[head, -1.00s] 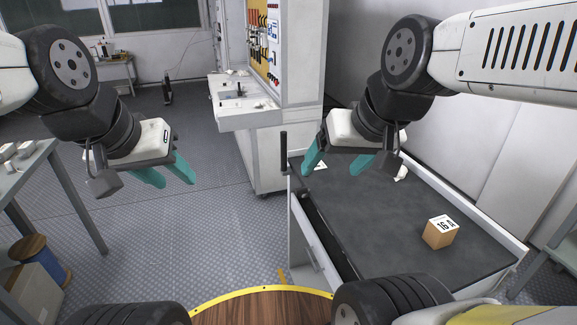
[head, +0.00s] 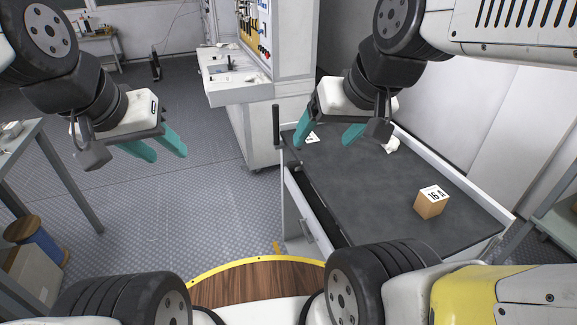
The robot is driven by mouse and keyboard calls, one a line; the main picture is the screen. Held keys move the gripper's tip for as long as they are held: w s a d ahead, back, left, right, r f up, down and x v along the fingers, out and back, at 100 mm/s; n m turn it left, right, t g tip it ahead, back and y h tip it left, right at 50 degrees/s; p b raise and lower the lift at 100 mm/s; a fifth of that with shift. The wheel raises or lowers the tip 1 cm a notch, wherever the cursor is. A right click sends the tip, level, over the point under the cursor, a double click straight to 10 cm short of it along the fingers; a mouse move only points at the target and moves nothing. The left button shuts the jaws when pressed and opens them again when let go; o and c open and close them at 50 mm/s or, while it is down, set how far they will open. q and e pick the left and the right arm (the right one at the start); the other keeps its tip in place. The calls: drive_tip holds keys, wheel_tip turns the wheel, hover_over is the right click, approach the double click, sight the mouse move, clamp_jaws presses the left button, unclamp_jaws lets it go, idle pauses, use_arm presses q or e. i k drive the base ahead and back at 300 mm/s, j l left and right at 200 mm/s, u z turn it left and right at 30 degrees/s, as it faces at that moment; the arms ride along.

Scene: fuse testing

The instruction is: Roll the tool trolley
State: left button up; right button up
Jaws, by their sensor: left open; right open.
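The tool trolley (head: 385,195) stands at the right, with a dark top, pale raised edges and a drawer front on its left side. A black upright handle post (head: 276,126) rises at its far left corner. My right gripper (head: 328,137) is open and empty above the far end of the trolley top, to the right of the post. It does not grip the post. My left gripper (head: 161,151) is open and empty over the floor, well left of the trolley.
A small cardboard box (head: 431,203) and a white item (head: 391,146) lie on the trolley top. A white workbench with a tool panel (head: 285,60) stands behind the trolley. A grey table (head: 40,165) and a cable spool (head: 35,240) are at the left. Floor between is clear.

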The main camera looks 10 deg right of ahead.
sight(370, 192)
drive_tip(key=i+j+u, duration=0.2)
drive_tip(key=i+j, duration=0.55)
drive_tip(key=j, duration=0.1)
